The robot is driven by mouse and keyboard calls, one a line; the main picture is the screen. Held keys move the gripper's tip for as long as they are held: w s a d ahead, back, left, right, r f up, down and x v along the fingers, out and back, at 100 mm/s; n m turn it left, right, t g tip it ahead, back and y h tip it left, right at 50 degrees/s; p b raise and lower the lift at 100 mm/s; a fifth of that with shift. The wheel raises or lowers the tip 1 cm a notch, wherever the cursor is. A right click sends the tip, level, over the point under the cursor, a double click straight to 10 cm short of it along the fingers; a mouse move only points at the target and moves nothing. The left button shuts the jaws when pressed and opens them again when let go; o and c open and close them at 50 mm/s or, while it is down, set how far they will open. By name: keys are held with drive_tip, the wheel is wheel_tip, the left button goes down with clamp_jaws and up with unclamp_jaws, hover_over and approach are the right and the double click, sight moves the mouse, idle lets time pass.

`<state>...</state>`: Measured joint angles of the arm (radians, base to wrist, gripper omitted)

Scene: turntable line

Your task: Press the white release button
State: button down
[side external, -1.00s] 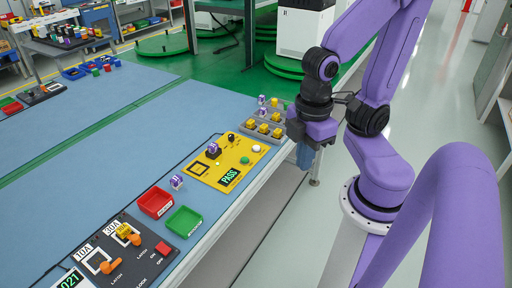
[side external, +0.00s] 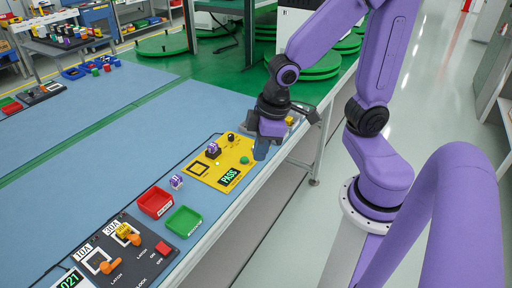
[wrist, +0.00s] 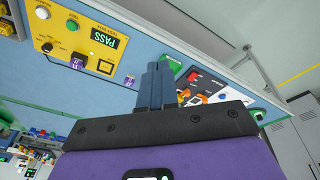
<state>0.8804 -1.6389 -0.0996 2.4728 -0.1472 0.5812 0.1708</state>
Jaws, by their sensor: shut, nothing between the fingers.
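The white button (wrist: 42,12) shows at the upper left of the wrist view, on a yellow panel (side external: 205,172). In the side view my gripper hides it. Beside it on the panel are a green button (side external: 245,160), a black knob (side external: 231,138) and a green display reading PASS (side external: 229,177). A purple and white part (side external: 213,148) sits in a dark holder on the panel. My gripper (side external: 260,154) is shut and empty, fingers pointing down, near the panel's right edge. In the wrist view its fingertips (wrist: 165,66) appear well to the right of the white button.
A red bin (side external: 155,202) and a green bin (side external: 184,221) stand left of the panel, with a purple and white part (side external: 176,181) between bins and panel. A black panel with orange levers (side external: 112,264) lies further forward.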

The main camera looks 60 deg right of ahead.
drive_tip(key=w+d+f+m+t, duration=0.2)
drive_tip(key=w+d+f+m, duration=0.15)
drive_tip(key=w+d, duration=0.35)
drive_tip(key=w+d+f+m+t, duration=0.1)
drive_tip(key=w+d+f+m, duration=0.25)
drive_tip(key=w, duration=0.45)
drive_tip(key=w+d+f+m+t, duration=0.1)
drive_tip(key=d+m, duration=0.3)
drive_tip(key=d, duration=0.4)
drive_tip(key=w+d+f+m+t, duration=0.1)
drive_tip(key=d+f+m+t, duration=0.2)
drive_tip(key=d, duration=0.6)
drive_tip(key=shift+w+d+f+m, duration=0.2)
drive_tip(key=shift+f+m, duration=0.6)
drive_tip(key=shift+m, duration=0.1)
drive_tip(key=shift+f, duration=4.4)
drive_tip(key=shift+f, duration=0.15)
